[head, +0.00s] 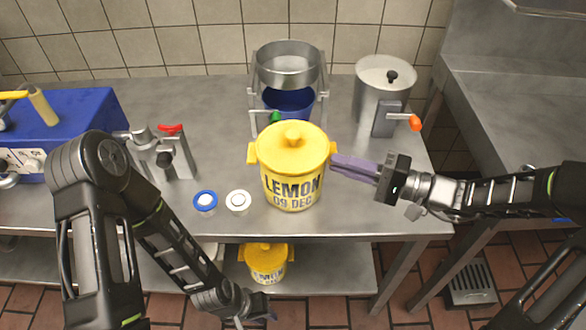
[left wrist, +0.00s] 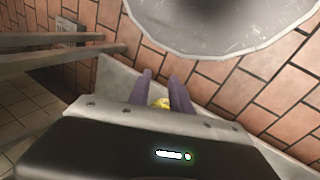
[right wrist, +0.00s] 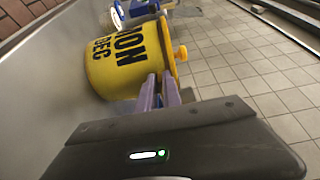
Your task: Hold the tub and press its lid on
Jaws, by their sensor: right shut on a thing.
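The yellow tub (head: 290,190), marked LEMON 09 DEC, stands upright near the front of the steel table. Its yellow lid (head: 280,153) with a round knob rests on top; I cannot tell whether it is fully seated. My right gripper (head: 338,165) is shut on the tub's right side handle. In the right wrist view the purple fingers (right wrist: 160,92) meet the tub (right wrist: 125,60) below the lid knob. My left gripper (head: 268,306) hangs low in front of the table, away from the tub. Its fingers (left wrist: 162,88) are apart, with a small yellow thing visible beyond them.
A second yellow tub (head: 266,266) sits on the lower shelf. A blue-rimmed disc (head: 205,201) and a white disc (head: 238,201) lie left of the main tub. A framed metal sieve (head: 287,66) and a steel pot (head: 384,80) stand behind; a clamp device (head: 165,152) stands left.

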